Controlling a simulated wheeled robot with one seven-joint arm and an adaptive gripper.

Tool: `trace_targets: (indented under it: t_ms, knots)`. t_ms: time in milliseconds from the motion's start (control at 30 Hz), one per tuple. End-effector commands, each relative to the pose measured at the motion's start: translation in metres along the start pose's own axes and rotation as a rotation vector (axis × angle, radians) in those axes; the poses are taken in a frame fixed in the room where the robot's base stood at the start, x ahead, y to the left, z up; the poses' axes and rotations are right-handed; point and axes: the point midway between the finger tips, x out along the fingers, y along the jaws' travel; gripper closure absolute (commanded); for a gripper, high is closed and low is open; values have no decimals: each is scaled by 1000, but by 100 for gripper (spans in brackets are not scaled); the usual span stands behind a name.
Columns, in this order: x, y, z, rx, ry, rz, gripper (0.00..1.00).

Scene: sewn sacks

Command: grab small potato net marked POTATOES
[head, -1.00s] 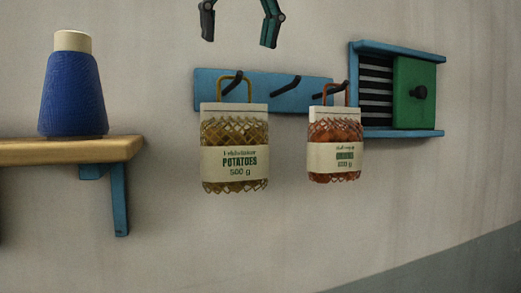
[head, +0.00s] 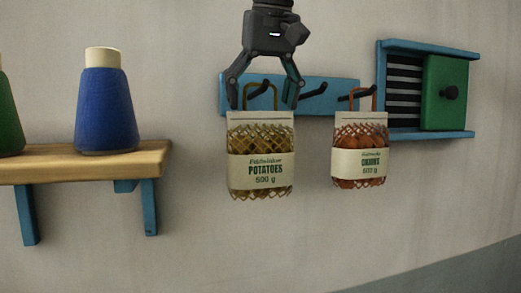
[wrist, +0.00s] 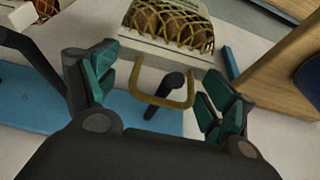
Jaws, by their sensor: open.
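The small net marked POTATOES (head: 261,171) hangs from a hook of the blue rail, with a cream label and a tan loop handle (head: 262,92) on top. My gripper (head: 266,105) is open in the head view, its fingers on either side of the handle, just above the net's header. In the wrist view the handle (wrist: 160,97) and the dark hook (wrist: 169,85) lie between the spread green-padded fingers (wrist: 157,98). The potato net (wrist: 170,22) shows at the top of that view, partly cut off. No contact with the fingers is visible.
A second net with an onion label (head: 360,162) hangs to the right on the same blue rail (head: 338,100). A blue wall box with a green sliding door (head: 445,92) is farther right. A wooden shelf (head: 80,165) at left bears a blue cone (head: 106,108) and a green one.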

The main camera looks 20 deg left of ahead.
Motion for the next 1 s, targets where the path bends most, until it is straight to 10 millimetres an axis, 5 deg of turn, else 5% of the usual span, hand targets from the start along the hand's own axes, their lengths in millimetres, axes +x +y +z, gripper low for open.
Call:
trace_targets:
  t_ms: [267, 733, 1000]
  knots:
    - [2, -1, 0, -1, 1, 0, 17]
    - [4, -1, 1, -2, -3, 0, 100]
    - [4, -1, 1, -2, -3, 1, 100]
